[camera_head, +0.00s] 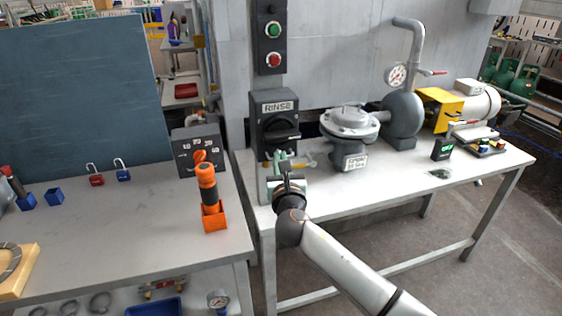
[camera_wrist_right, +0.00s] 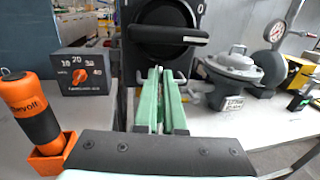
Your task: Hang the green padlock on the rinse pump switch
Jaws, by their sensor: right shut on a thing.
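The rinse pump switch (camera_head: 275,122) is a dark box labelled RINSE on the post, with a black rotary handle. In the right wrist view the switch (camera_wrist_right: 163,30) is straight ahead and its handle lies about level. My right gripper (camera_head: 284,162) is just below and in front of the switch. In the wrist view its green fingers (camera_wrist_right: 159,88) point at the switch's lower part and are close together. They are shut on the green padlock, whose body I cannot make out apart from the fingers. I cannot tell whether its shackle touches the switch. My left gripper is out of view.
A red padlock (camera_head: 96,179) and a blue padlock (camera_head: 122,174) stand on the left table. An orange-handled tool (camera_head: 207,180) stands in an orange holder beside a dial box (camera_head: 197,150). A grey pump valve (camera_head: 350,125) is close on the right.

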